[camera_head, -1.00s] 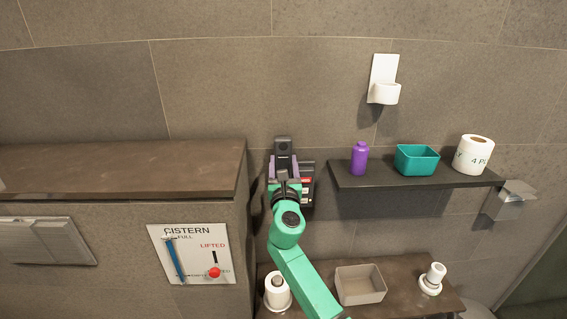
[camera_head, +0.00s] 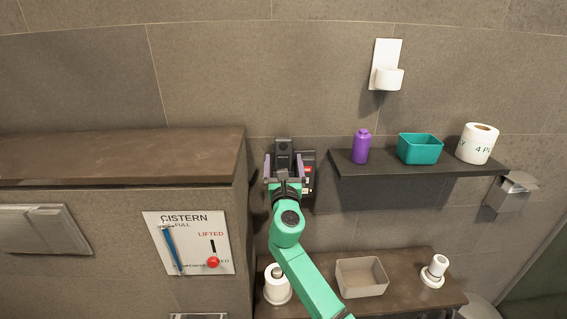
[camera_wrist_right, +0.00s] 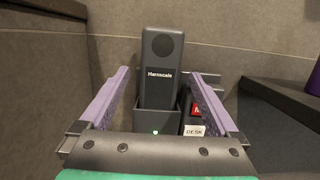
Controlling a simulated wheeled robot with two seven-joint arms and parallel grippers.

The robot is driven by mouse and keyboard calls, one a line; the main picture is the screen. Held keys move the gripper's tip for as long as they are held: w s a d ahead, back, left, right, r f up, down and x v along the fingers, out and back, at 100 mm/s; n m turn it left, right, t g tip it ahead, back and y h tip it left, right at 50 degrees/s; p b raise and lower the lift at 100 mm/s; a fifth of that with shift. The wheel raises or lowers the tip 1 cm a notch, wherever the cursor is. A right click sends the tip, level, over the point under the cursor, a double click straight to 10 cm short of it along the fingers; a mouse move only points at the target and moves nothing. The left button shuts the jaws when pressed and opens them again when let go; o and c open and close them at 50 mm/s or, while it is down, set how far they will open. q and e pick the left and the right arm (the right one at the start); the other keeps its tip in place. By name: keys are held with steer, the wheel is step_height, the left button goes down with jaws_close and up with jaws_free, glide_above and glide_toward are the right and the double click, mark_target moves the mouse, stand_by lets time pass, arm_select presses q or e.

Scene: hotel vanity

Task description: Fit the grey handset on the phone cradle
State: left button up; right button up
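The dark grey handset (camera_wrist_right: 161,75), marked "Harnscale", stands upright in the black phone cradle (camera_wrist_right: 154,121). A small green light shows on the cradle's front. The handset also shows in the head view (camera_head: 283,148), against the wall. My right gripper (camera_head: 283,166) is in front of the phone, with one purple finger on each side of the handset. In the wrist view the fingers of this gripper (camera_wrist_right: 160,78) are spread, with gaps between them and the handset. The handset's lower end is hidden inside the cradle. My left gripper is not in view.
A dark shelf (camera_head: 420,168) to the right holds a purple bottle (camera_head: 362,146), a teal bin (camera_head: 420,148) and a paper roll (camera_head: 477,143). The cistern ledge (camera_head: 120,157) stands close on the left. A lower counter (camera_head: 405,270) carries a beige box (camera_head: 361,277) and rolls.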

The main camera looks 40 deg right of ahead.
steer(key=shift+s+a+f, duration=0.15)
steer(key=b+v, duration=0.3)
steer(key=v, duration=1.1)
stand_by(0.4)
